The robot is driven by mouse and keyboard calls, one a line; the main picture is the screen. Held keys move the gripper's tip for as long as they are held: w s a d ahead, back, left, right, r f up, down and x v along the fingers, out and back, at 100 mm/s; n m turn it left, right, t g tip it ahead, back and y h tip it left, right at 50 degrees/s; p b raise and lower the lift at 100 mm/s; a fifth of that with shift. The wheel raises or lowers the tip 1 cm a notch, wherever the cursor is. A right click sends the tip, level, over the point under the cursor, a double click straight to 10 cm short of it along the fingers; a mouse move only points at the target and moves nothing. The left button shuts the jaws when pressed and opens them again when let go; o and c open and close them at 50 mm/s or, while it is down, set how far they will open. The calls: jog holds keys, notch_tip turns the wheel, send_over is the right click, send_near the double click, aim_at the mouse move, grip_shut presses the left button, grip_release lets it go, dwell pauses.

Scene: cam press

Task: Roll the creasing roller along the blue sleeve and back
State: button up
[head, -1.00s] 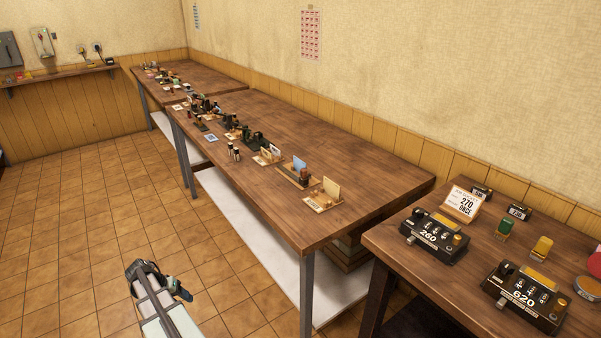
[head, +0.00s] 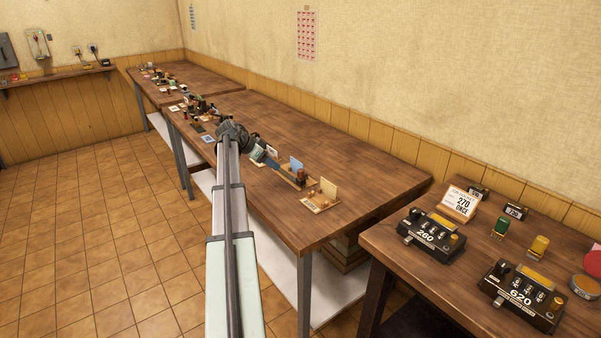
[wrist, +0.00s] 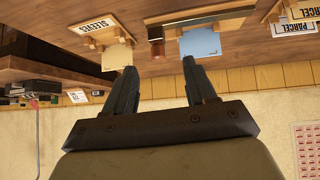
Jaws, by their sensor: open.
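The blue sleeve (head: 296,163) stands upright in a wooden holder on the long table; it also shows in the wrist view (wrist: 201,43), which is upside down. A small red-brown upright piece (head: 301,176) stands beside it on the same wooden base, and shows in the wrist view (wrist: 156,48). It looks like the creasing roller's handle, but its lower part is not clear. My gripper (head: 284,173) is open and empty, close to this holder. In the wrist view its fingertips (wrist: 159,65) are spread, with the red-brown piece between them in the picture and apparently beyond them.
A wooden stand labelled SLEEVES (wrist: 91,49) with a cream card (head: 328,187) stands near the table's front end. Stands labelled PARCEL (wrist: 292,28) lie on the other side. The long table's (head: 350,170) back half is bare. A second table (head: 385,240) holds counter boxes.

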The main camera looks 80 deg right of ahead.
aim_at(299, 170)
jog(key=shift+m, duration=0.5)
jog(key=s+d+f, duration=0.2)
jog(key=s, duration=0.1)
jog(key=s+d+f, duration=0.2)
jog(key=s+f, duration=0.1)
jog(key=s, duration=0.1)
jog(key=s+d+f, duration=0.2)
jog(key=s, duration=0.1)
jog(key=shift+s+d+f, duration=0.2)
jog(key=shift+s+d, duration=0.1)
jog(key=shift+d, duration=0.05)
grip_shut()
